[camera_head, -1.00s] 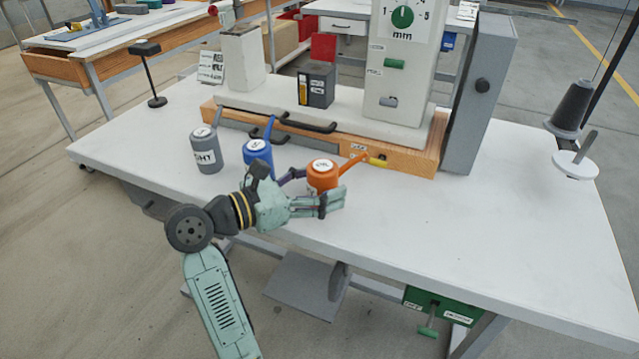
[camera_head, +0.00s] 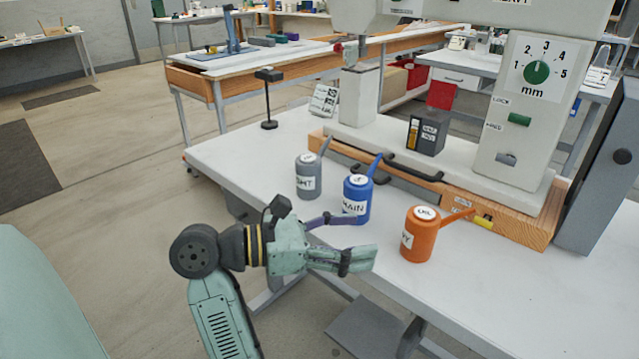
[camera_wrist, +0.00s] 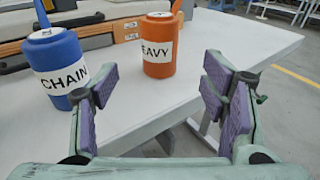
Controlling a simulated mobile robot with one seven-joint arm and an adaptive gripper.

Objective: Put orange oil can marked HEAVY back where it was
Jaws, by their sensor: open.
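The orange oil can (camera_head: 419,242) stands upright on the white table, its spout pointing right toward the press base. In the wrist view the orange can (camera_wrist: 158,62) shows a label reading "EAVY", its first letter out of sight. My gripper (camera_head: 352,241) is open and empty, left of the orange can and apart from it. In the wrist view the orange can stands beyond the gap between the fingers (camera_wrist: 160,88). A blue can marked CHAIN (camera_head: 357,200) stands upright behind my gripper. It is close beyond the left finger in the wrist view (camera_wrist: 58,70).
A grey can (camera_head: 308,176) stands left of the blue one. The press's wooden base (camera_head: 515,220) with black handles runs behind the cans. A grey cabinet (camera_head: 606,165) stands at right. The tabletop right of the orange can is clear.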

